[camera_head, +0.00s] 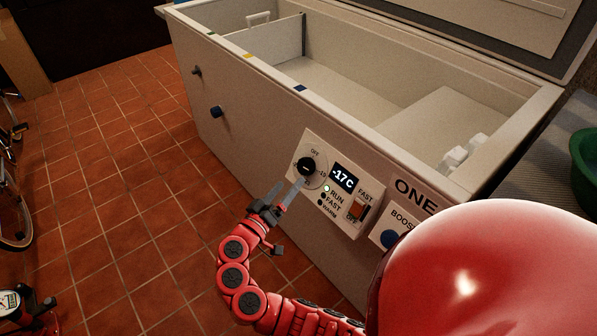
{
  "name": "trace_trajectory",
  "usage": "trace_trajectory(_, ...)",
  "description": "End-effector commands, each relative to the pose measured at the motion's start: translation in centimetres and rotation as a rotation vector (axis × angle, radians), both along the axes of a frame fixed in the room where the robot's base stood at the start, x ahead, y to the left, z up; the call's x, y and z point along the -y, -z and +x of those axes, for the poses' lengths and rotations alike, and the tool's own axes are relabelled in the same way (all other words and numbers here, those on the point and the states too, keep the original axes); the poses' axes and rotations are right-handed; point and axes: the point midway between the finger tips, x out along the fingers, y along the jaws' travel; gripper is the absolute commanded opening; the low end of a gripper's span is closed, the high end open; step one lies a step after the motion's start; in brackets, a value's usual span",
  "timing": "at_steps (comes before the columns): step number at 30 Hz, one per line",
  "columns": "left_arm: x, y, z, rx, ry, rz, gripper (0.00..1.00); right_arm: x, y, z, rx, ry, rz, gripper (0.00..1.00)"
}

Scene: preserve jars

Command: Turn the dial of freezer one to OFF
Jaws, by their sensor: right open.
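Freezer one (255,115) is a white chest freezer with its lid up, marked ONE on the front. Its control panel (345,213) has a black dial (306,166) with OFF printed above it. The display (344,177) reads -17C and the RUN light glows green. The exact dial setting is too small to tell. My right gripper (291,189) is open, with its fingertips just below the dial; I cannot tell whether they touch it.
A green tub (585,165) stands at right.

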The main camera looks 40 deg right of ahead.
Motion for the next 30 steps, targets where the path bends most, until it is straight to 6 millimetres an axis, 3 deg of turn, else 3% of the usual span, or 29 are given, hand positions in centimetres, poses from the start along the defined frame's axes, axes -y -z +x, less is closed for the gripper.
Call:
trace_trajectory(3,0.0,0.0,0.0,0.0,0.0,0.0,0.5,2.6,0.0,1.0,0.0,0.008,0.0,0.92)
trace_trajectory(9,0.0,0.0,0.0,0.0,0.0,0.0,0.5,5.3,0.0,2.4,0.001,0.001,0.001,0.92)
trace_trajectory(22,0.0,0.0,0.0,0.0,0.0,0.0,0.5,6.2,0.0,2.9,-0.001,-0.002,0.001,0.92)
trace_trajectory(30,0.0,0.0,0.0,0.0,0.0,0.0,0.5,6.2,0.0,2.9,0.0,-0.001,0.001,0.45)
